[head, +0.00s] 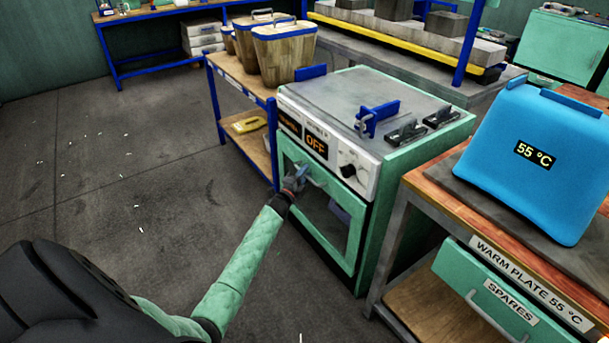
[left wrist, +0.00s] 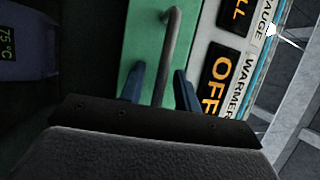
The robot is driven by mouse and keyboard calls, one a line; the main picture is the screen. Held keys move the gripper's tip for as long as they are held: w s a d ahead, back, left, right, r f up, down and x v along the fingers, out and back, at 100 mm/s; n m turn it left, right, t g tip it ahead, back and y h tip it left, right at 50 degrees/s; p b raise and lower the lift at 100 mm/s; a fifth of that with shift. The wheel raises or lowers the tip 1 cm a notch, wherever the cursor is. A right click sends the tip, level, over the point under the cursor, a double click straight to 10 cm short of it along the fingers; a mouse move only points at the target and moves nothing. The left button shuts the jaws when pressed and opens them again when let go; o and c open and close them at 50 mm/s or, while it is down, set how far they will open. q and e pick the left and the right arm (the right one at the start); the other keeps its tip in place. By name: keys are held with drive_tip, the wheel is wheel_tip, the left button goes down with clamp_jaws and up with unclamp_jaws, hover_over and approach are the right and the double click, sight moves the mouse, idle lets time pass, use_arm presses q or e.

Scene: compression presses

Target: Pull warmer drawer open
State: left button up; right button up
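The warmer is a white and green cabinet with a grey top (head: 350,97) and an orange "OFF" display (head: 316,145). Its green front (head: 352,238) has a dark window and a grey bar handle (head: 314,178); it looks shut. My left gripper (head: 294,182) is at the left part of this handle. In the left wrist view, the handle (left wrist: 172,50) runs between the two blue fingers of my left gripper (left wrist: 160,88), which stand apart with gaps on both sides. The "OFF" display (left wrist: 205,88) is right of them. My right gripper is not in view.
A shelf table with wooden bins (head: 284,50) stands left of the warmer. On the right, a bench drawer labelled "SPARES" (head: 486,290) sits below a blue unit reading 55 °C (head: 540,170). A dark item (left wrist: 28,40) reading 75 °C shows in the left wrist view.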

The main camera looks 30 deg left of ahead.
use_arm(q)
clamp_jaws()
drive_tip(key=shift+s, duration=0.1)
